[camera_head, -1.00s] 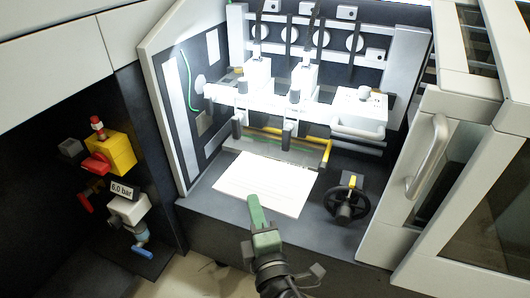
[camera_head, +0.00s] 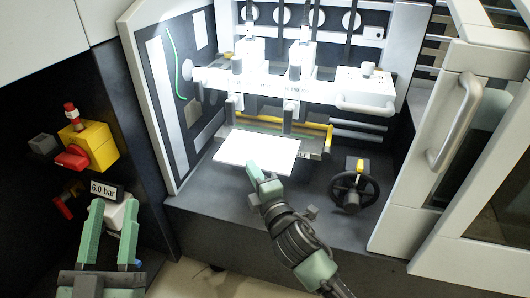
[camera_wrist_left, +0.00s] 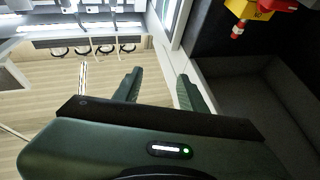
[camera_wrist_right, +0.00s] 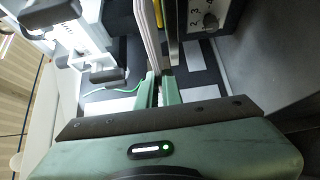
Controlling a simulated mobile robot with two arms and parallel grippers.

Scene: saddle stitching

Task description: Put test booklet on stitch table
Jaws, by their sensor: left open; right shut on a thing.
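The test booklet (camera_head: 257,152) is a flat white sheet-like stack in the head view, lying level at the front of the stitch table (camera_head: 312,148), its far edge close to the stitching heads. My right gripper (camera_head: 262,178) is shut on its near edge. In the right wrist view the booklet (camera_wrist_right: 152,40) shows edge-on as pale layers between the fingers of the right gripper (camera_wrist_right: 158,88). Whether the booklet rests on the table or hovers just above it, I cannot tell. My left gripper (camera_head: 116,215) is open and empty at the lower left; its spread fingers (camera_wrist_left: 160,88) also show in the left wrist view.
A black handwheel (camera_head: 352,188) stands right of the booklet. A white door with a handle (camera_head: 458,122) bounds the right side. White stitching heads (camera_head: 298,66) overhang the table.

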